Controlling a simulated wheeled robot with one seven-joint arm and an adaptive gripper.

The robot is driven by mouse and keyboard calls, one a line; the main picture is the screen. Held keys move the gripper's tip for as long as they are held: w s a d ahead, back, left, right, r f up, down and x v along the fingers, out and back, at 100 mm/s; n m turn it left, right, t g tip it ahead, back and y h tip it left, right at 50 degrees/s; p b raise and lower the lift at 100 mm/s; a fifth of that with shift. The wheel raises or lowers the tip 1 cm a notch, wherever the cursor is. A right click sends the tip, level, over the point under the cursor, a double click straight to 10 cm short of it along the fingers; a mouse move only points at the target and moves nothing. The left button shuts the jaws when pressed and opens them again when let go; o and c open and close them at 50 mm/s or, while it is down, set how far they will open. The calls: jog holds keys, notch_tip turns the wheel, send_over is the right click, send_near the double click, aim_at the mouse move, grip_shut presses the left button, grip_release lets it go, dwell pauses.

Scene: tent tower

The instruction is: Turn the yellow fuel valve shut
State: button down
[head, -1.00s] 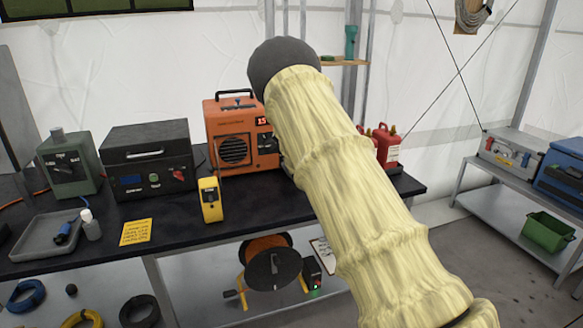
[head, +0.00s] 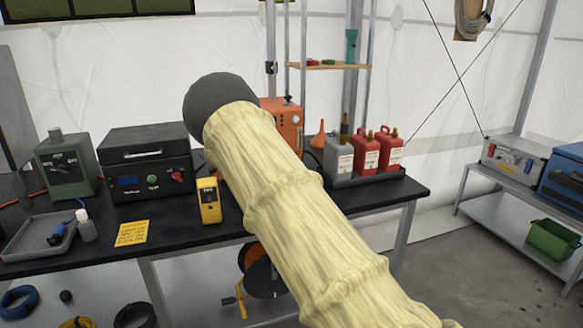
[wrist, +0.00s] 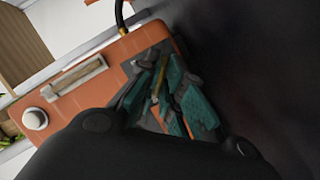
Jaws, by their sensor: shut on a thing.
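The orange heater (head: 291,122) stands at the back of the black table, mostly hidden behind my cream-sleeved arm in the head view. In the wrist view its orange casing (wrist: 75,88) fills the left, with a handle slot and a pale round knob. A thin yellow piece, seemingly the yellow fuel valve (wrist: 157,84), shows between the teal pads of my gripper (wrist: 161,92). The gripper is shut on it, at a dark grey recess in the casing. The valve's exact turn angle is hard to tell. The gripper is hidden in the head view.
One grey and two red fuel cans (head: 366,152) stand in a tray right of the heater. A yellow meter (head: 208,201) stands upright near the arm. A black case (head: 147,160) and a green box (head: 68,166) are at left. The table's front right is clear.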

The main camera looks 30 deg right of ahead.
jog(key=shift+s+d+f, duration=0.15)
jog(key=shift+s+f, duration=0.05)
jog(key=shift+f, duration=0.1)
jog(key=c, duration=1.6)
grip_release()
jog(key=shift+d, duration=0.1)
jog(key=shift+o, duration=0.2)
jog(key=shift+w+a+r, duration=0.15)
jog(key=shift+a+r, duration=0.05)
jog(key=shift+a, duration=0.05)
jog(key=v, duration=1.2)
